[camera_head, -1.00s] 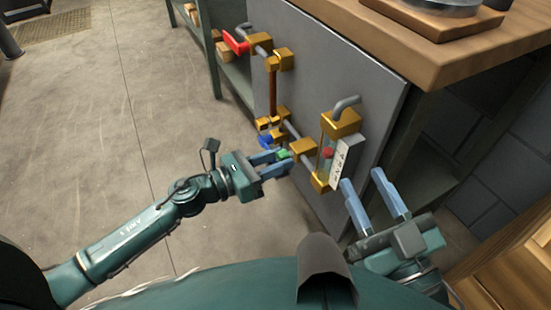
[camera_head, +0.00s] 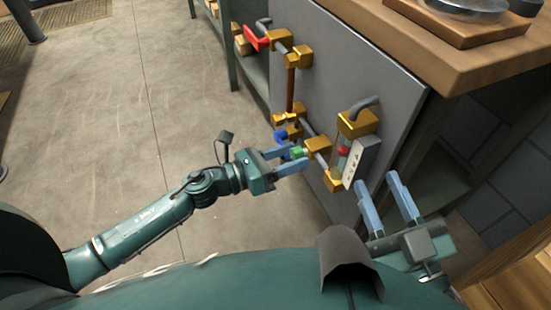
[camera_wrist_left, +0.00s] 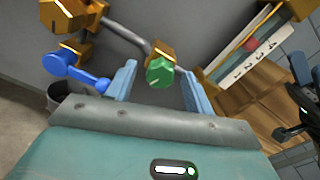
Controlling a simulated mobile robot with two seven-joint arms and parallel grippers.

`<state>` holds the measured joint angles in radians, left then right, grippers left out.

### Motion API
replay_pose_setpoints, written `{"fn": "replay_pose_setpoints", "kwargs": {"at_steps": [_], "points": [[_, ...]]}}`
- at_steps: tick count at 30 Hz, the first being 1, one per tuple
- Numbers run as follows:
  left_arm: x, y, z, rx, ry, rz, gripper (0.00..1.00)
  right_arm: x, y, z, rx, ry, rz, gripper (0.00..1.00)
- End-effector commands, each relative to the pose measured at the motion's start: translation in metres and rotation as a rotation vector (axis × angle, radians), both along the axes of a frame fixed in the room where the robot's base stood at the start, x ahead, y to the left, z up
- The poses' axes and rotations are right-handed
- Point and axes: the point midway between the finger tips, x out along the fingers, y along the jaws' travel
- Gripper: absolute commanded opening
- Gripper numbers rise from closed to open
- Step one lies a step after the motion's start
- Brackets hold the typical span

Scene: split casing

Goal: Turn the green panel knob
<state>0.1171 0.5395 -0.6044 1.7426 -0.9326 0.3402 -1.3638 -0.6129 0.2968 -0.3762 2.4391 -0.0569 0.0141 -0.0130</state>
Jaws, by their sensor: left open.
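The green panel knob (camera_head: 298,152) sits on a brass fitting on the grey panel (camera_head: 385,75). In the left wrist view there is a gap between the knob and each finger (camera_wrist_left: 160,85). My right gripper (camera_head: 389,201) is open and empty, in front of the panel at the lower right.
A blue lever (camera_wrist_left: 75,67) is just left of the knob on the same piping. A red handle (camera_head: 256,37) is higher on the panel. A sight glass with a red float (camera_head: 343,150) and a white scale stands right of the knob. A wooden worktop (camera_head: 430,50) overhangs the panel.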

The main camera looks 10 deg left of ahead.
Motion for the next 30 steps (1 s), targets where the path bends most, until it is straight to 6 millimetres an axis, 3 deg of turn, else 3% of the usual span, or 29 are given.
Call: {"fn": "replay_pose_setpoints", "kwargs": {"at_steps": [18,30], "points": [[-0.067,0.091,0.0,0.001,0.003,0.0,0.52,0.002,-0.001,0.001,-0.025,-0.002,-0.007,0.36],[-0.076,0.105,0.0,0.001,0.0,0.0,0.52,0.001,-0.001,0.0,-0.031,-0.001,-0.009,0.36]]}}
